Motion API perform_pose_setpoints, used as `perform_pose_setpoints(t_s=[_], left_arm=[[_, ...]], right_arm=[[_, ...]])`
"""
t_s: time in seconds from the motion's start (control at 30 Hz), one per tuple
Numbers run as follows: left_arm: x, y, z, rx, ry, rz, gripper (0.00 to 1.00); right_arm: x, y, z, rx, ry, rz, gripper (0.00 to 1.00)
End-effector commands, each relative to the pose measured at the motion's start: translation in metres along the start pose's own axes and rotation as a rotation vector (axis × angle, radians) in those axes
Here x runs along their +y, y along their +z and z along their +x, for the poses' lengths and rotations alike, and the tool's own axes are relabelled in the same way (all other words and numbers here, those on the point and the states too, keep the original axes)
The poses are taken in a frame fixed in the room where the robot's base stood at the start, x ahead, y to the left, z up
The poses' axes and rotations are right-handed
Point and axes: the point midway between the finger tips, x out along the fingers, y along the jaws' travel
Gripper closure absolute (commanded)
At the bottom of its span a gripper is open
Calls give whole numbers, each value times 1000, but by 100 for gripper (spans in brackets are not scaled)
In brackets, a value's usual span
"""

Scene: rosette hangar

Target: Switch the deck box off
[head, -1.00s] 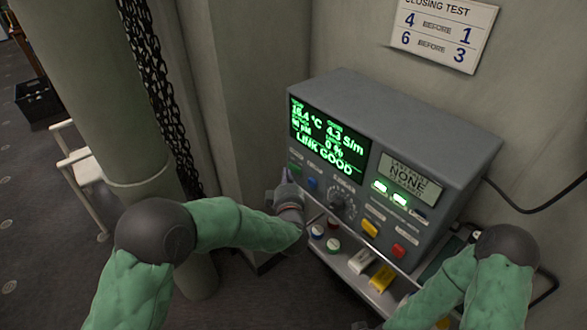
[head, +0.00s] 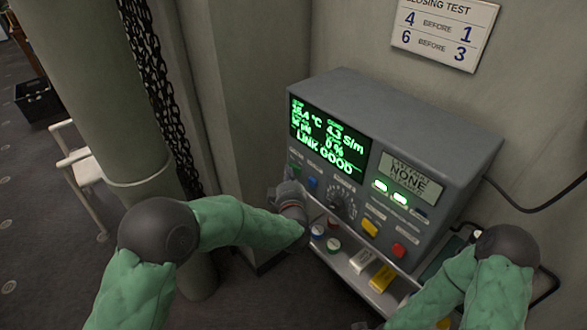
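The deck box (head: 440,135) is a grey console with a sloped front. Its screen (head: 328,135) is lit green and reads "LINK GOOD", and two small green lamps (head: 390,192) glow. A smaller pale display (head: 410,178) reads "NONE". The front carries a green control (head: 296,168), a blue button (head: 313,183), a dark round knob (head: 338,202), a yellow button (head: 370,228) and a red button (head: 398,250). My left gripper (head: 285,188) is at the box's lower left front, close to the green control; its fingers are too small to read, and contact is unclear. My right gripper is out of view.
A shelf (head: 338,266) below the box holds caps (head: 333,245), a white block (head: 360,262) and a yellow block (head: 382,278). A thick column (head: 110,90) and chain (head: 150,70) stand left. A sign (head: 445,32) hangs above; a cable runs right.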

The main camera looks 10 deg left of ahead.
Motion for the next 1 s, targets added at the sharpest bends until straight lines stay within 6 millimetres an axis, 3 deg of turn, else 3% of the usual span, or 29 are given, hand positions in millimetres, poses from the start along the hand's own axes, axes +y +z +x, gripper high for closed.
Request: perform_pose_setpoints(t_s=[1.0], left_arm=[[0,0,-4,-3,3,1,100]], right_arm=[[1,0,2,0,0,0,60]])
